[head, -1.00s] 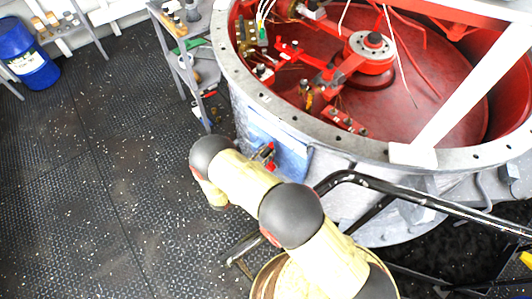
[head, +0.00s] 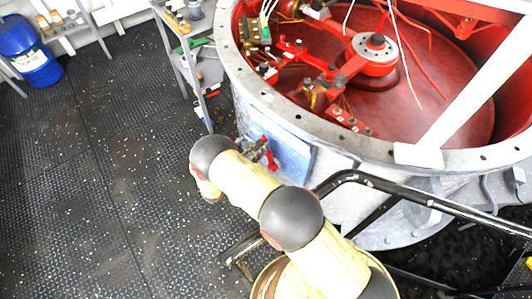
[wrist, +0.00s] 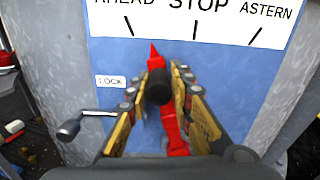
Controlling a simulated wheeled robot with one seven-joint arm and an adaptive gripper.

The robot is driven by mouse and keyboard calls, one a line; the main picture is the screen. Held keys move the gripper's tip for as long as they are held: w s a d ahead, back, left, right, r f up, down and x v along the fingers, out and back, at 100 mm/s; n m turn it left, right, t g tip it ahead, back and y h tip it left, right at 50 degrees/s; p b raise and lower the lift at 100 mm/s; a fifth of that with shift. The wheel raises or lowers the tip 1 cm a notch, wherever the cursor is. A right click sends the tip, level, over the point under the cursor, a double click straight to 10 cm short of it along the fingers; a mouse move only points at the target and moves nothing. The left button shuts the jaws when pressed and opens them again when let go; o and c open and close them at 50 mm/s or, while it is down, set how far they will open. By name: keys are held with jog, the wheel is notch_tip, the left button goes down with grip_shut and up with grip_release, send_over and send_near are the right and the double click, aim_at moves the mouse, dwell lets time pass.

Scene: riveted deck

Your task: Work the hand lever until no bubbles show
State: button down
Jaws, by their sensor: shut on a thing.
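A red hand lever (wrist: 173,128) with a black knob (wrist: 158,88) stands in front of a blue panel (wrist: 225,75). Its red pointer tip is between the AHEAD and STOP marks on the white plate (wrist: 222,30). My gripper (wrist: 160,92) is shut on the lever, its two fingers on either side of the black knob. In the head view the red lever (head: 271,162) shows beside my arm's end, at the drum's blue panel (head: 290,155). My gripper is mostly hidden there by my arm. No bubbles or sight glass can be made out.
A small grey handle (wrist: 72,127) sits by a LOCK label (wrist: 110,81), left of my gripper. A black handrail (head: 400,195) runs close right of my arm. A shelf rack (head: 190,70) stands left of the drum. The deck (head: 100,190) at left is clear.

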jog(key=shift+w+a+f+n, duration=0.2)
jog(key=shift+w+a+n, duration=0.4)
jog(key=shift+w+a, duration=0.35)
jog(key=shift+s, duration=0.1)
jog(key=c, duration=1.6)
grip_release()
jog(key=shift+c, duration=0.2)
jog(key=shift+d+f, duration=0.1)
jog(key=shift+s, duration=0.2)
jog(key=v, duration=1.1)
jog(key=shift+s+a, duration=0.25)
jog(key=shift+a, duration=0.05)
